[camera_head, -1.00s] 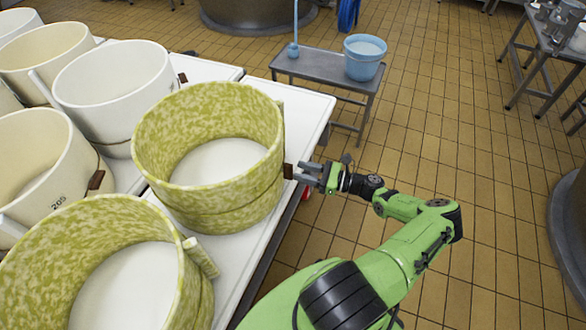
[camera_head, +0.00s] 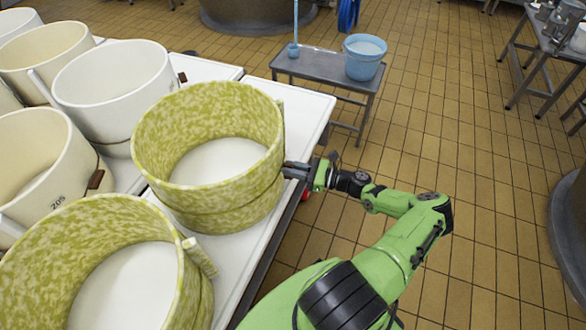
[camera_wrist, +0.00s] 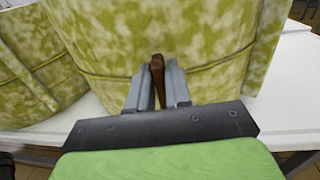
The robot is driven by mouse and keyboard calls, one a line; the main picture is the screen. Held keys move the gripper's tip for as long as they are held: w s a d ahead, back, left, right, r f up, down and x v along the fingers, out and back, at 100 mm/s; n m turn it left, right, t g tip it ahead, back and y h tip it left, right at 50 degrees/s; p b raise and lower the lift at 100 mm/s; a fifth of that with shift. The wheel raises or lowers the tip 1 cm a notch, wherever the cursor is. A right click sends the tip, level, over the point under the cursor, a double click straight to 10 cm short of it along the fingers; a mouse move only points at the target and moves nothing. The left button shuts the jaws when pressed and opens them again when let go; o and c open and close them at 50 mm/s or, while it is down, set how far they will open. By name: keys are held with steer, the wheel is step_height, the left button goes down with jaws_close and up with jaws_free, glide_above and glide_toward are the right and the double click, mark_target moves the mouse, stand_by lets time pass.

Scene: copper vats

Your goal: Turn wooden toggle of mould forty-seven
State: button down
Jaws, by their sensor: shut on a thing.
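The brown wooden toggle (camera_wrist: 157,66) sits on the outer wall of a mottled green-yellow mould (camera_head: 222,192), over the cord that runs round it. My gripper (camera_wrist: 158,85) is shut on the toggle, with one grey finger on each side of it in the wrist view. In the head view my gripper (camera_head: 290,170) meets the mould's right side, and its fingers hide the toggle. The toggle looks nearly upright along the wall. No number can be read on this mould.
A second green mould (camera_head: 190,290) stands nearer, at the lower left. White moulds (camera_head: 115,85) fill the table's left side; one is marked 205. The white table edge (camera_head: 322,110) runs beside my arm. A grey bench (camera_head: 315,66) with a blue bucket (camera_head: 364,62) stands behind.

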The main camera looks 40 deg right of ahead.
steer(key=n, duration=0.1)
steer(key=n+b, duration=0.1)
steer(key=n, duration=0.2)
steer(key=shift+s+a+f+n, duration=0.2)
steer(key=shift+s+a+n, duration=0.1)
steer(key=shift+n, duration=0.1)
steer(key=n, duration=0.1)
steer(key=n+b, duration=0.1)
steer(key=n, duration=0.1)
steer(key=n+b, duration=0.1)
steer(key=shift+s+a+f+n, duration=0.15)
steer(key=shift+a+f+n, duration=0.1)
steer(key=shift+n, duration=0.05)
steer(key=n, duration=0.1)
steer(key=n+b, duration=0.1)
steer(key=n, duration=0.1)
steer(key=shift+s+a+f+n+b, duration=0.1)
steer(key=shift+f+n+b, duration=0.15)
steer(key=shift+n+b, duration=0.05)
steer(key=n, duration=0.1)
steer(key=n+b, duration=0.1)
steer(key=n, duration=0.1)
steer(key=n+b, duration=0.1)
steer(key=shift+f+n, duration=0.3)
steer(key=c, duration=1.1)
jaws_free()
steer(key=shift+c, duration=0.2)
